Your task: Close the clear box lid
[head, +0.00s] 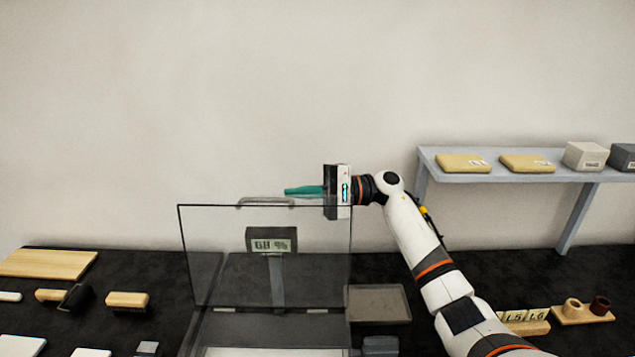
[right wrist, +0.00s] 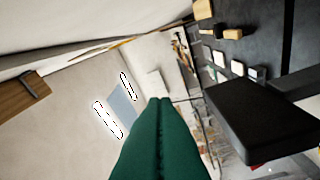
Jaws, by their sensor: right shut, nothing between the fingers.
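The clear box lid (head: 220,245) stands upright, open, in the middle of the head view. A grey handle (head: 265,202) sits on its top edge. The box (head: 270,335) below is cut off by the bottom edge of the view. My right gripper (head: 287,191) has teal fingers pointing left, just above the lid's top edge and close to the handle. I cannot tell whether they touch the lid. In the right wrist view its fingers (right wrist: 162,101) are pressed together with nothing between them. My left gripper is not in view.
A display stand (head: 271,241) shows through the lid. A grey tray (head: 379,303) lies right of the box. Brushes (head: 127,300) and a wooden board (head: 48,264) lie at left. A wall shelf (head: 515,175) holds several boxes at right.

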